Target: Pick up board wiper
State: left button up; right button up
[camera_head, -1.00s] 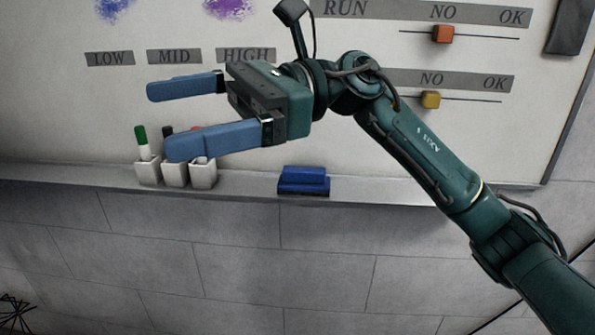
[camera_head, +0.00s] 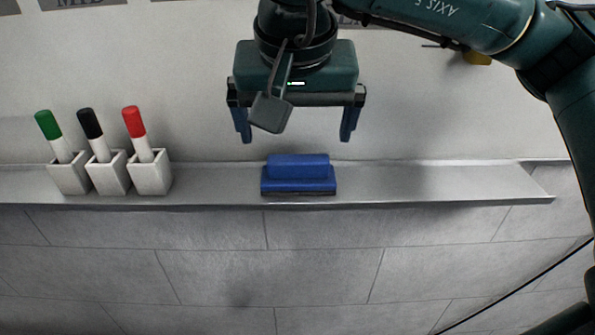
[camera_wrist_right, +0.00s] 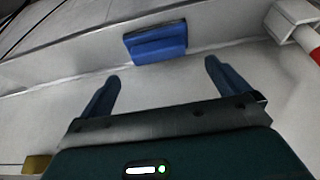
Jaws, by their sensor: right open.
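The board wiper (camera_head: 298,176) is a blue block with a dark base, lying on the metal ledge below the whiteboard. It also shows in the right wrist view (camera_wrist_right: 156,46), ahead of the fingertips and between their lines. My right gripper (camera_head: 296,138) points down above the wiper, with its two blue fingers spread wider than it. In the right wrist view the gripper (camera_wrist_right: 162,68) is open and empty, apart from the wiper. My left gripper is not in view.
The ledge (camera_head: 430,185) is clear to the right of the wiper. Three white holders (camera_head: 108,174) with green-, black- and red-capped markers stand on the ledge to the left. The whiteboard (camera_head: 185,60) rises behind; a tiled wall (camera_head: 200,270) lies below.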

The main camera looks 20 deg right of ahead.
aim_at(299, 159)
jog(key=shift+d+p+x, duration=0.1)
jog(key=shift+p+x, duration=0.1)
jog(key=shift+x, duration=1.55)
jog(key=shift+d+p+x, duration=0.15)
jog(key=shift+p+x, duration=0.05)
jog(key=shift+x, duration=1.6)
jog(key=shift+c, duration=0.4)
jog(key=c, duration=0.9)
jog(key=shift+o, duration=0.2)
